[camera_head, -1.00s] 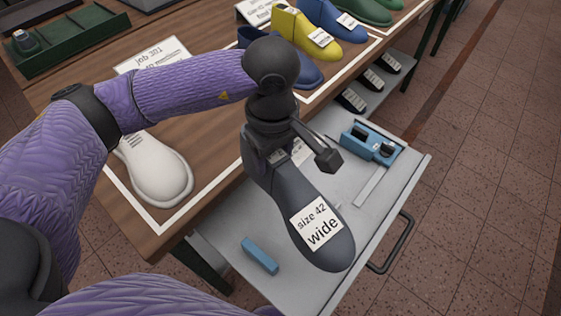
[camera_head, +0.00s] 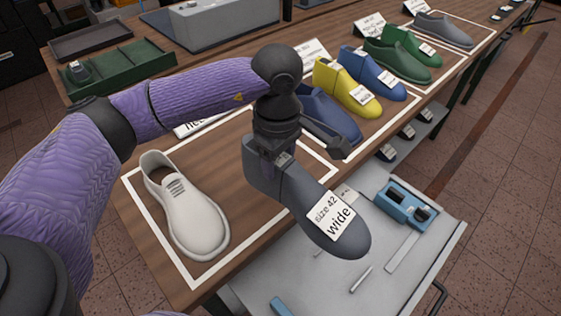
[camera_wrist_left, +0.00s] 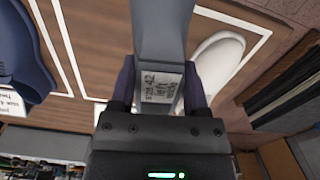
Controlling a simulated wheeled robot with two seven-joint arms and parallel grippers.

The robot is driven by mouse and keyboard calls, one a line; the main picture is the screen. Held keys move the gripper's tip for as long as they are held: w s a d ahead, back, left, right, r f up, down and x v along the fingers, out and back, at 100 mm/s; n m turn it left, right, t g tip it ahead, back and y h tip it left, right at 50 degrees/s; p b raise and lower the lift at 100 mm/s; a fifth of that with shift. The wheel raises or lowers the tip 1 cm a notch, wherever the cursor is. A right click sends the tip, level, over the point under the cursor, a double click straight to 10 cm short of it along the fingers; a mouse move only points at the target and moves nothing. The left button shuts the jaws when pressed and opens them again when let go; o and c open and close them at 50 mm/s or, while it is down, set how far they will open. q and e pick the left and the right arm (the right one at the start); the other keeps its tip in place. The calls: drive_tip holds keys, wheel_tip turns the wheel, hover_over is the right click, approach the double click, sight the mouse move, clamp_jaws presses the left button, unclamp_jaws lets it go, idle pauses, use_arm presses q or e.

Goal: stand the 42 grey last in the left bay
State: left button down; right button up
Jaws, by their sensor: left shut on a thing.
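The grey last (camera_head: 305,195) has a white label reading "size 42 wide". My left gripper (camera_head: 283,150) is shut on its upper end and holds it in the air, toe tilted down toward the front right, above the bench's front edge and the drawer. In the left wrist view the last (camera_wrist_left: 160,35) sits between the fingers (camera_wrist_left: 160,88), with a second "42" label on it. The left bay (camera_head: 150,220) is a white outline on the bench. A white shoe (camera_head: 190,215) stands in its left part; the held last and gripper partly hide its right part. My right gripper is out of view.
Blue (camera_head: 328,115), yellow (camera_head: 345,88) and green (camera_head: 395,62) lasts stand farther right along the bench, and another grey last (camera_head: 442,30) stands at the far end. An open drawer (camera_head: 330,285) below holds a blue tool (camera_head: 405,205). A green tray (camera_head: 120,72) is at back left.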

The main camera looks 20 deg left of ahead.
use_arm(q)
drive_tip(key=shift+w+a+r+n, duration=0.15)
drive_tip(key=shift+r+n, duration=0.05)
drive_tip(key=shift+n, duration=0.35)
drive_tip(key=shift+w+a+r+n, duration=0.15)
drive_tip(key=shift+n, duration=0.4)
drive_tip(key=w+a+n+p, duration=0.1)
drive_tip(key=n, duration=0.4)
drive_tip(key=a+n+p, duration=0.1)
drive_tip(key=n+p, duration=0.1)
drive_tip(key=n, duration=0.3)
drive_tip(key=w+a+r+n+p, duration=0.1)
drive_tip(key=n, duration=0.4)
drive_tip(key=shift+w+a+r+p, duration=0.1)
drive_tip(key=shift+w+a+p, duration=0.25)
drive_tip(key=w+a+n+p, duration=0.1)
drive_tip(key=a+n+p, duration=0.35)
drive_tip(key=n, duration=1.25)
drive_tip(key=shift+n, duration=0.3)
drive_tip(key=shift+w+a+f+b, duration=0.1)
drive_tip(key=shift+a+f+b, duration=0.05)
drive_tip(key=shift+f+b, duration=4.25)
drive_tip(key=shift+f+p, duration=0.5)
drive_tip(key=shift+f, duration=0.2)
